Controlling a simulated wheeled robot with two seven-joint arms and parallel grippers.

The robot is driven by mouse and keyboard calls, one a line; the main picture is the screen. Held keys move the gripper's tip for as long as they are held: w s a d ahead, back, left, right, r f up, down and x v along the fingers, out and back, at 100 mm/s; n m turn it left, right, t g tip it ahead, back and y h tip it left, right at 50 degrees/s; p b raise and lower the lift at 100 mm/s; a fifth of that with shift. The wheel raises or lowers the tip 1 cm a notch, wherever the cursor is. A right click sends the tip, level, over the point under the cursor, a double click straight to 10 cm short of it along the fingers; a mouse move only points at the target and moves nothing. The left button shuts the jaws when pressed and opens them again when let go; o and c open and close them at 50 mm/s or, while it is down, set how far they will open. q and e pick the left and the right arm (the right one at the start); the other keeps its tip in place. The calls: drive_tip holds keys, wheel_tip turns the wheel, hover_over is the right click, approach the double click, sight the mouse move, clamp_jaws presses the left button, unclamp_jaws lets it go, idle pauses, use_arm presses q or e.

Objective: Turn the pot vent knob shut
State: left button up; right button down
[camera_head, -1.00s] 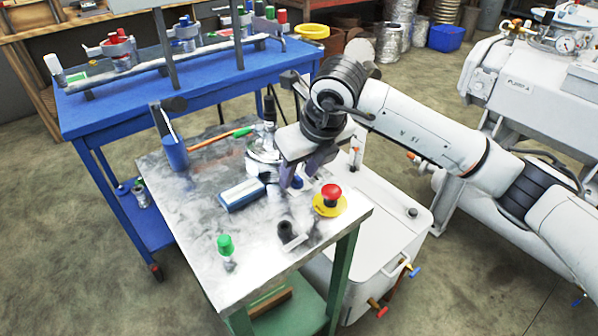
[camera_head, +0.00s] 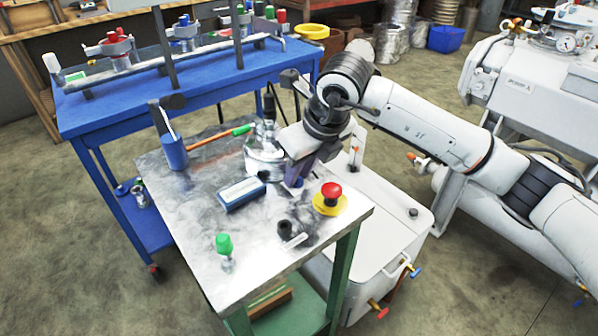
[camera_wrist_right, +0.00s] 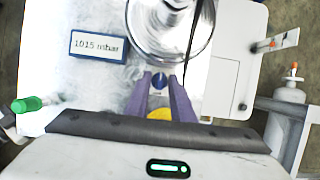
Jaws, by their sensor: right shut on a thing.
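The clear, shiny pot (camera_head: 262,153) stands at the back of the metal table; its round rim and lid also show at the top of the right wrist view (camera_wrist_right: 150,45). A small blue vent knob (camera_wrist_right: 159,80) sits just in front of the pot, between the purple fingertips. My right gripper (camera_head: 298,179) points down at the table beside the pot. It is shut on the blue knob, seen from above in the right wrist view (camera_wrist_right: 160,84). In the head view the fingers mostly hide the knob. My left gripper is not in view.
A gauge reading 1015 mbar (camera_wrist_right: 99,46) lies left of the gripper. A red emergency button (camera_head: 331,191) on a yellow base stands close in front. A green-capped item (camera_head: 224,245) and a black fitting (camera_head: 287,230) are near the front edge.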

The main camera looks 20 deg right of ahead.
drive_tip(key=c, duration=1.6)
unclamp_jaws()
drive_tip(key=shift+o, duration=0.2)
drive_tip(key=v, duration=1)
drive_tip(key=shift+r, duration=0.2)
